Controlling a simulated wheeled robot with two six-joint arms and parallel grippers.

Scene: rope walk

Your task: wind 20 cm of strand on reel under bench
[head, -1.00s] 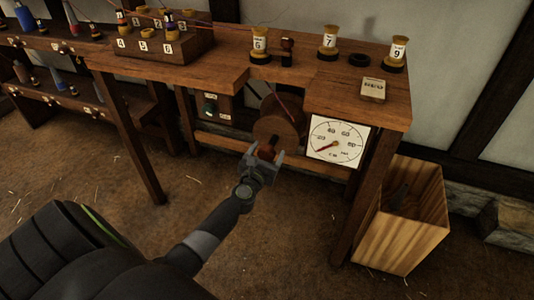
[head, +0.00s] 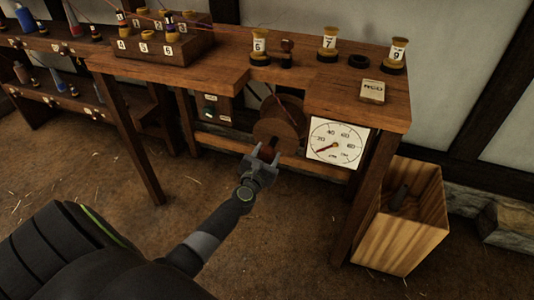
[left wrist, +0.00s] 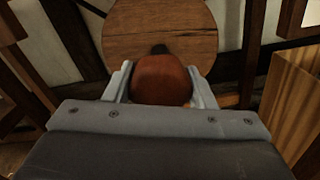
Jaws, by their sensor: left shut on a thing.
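The wooden reel (head: 281,119) hangs under the bench (head: 222,63), in the gap left of the gauge. A thin dark reddish strand runs down toward it from the bench, hard to follow. My left gripper (head: 267,154) is in front of the reel's lower part. In the left wrist view its two fingers are closed on both sides of a red-brown knob (left wrist: 161,80), with the reel's round face (left wrist: 160,28) just behind. A white dial gauge (head: 338,141) sits right of the reel, its red needle pointing lower left. My right gripper is not in view.
Numbered spools, including spool 7 (head: 328,42) and spool 9 (head: 397,52), stand on the bench top beside a small box (head: 372,91). A wooden bin (head: 428,220) stands on the floor at right. The floor before the bench is clear.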

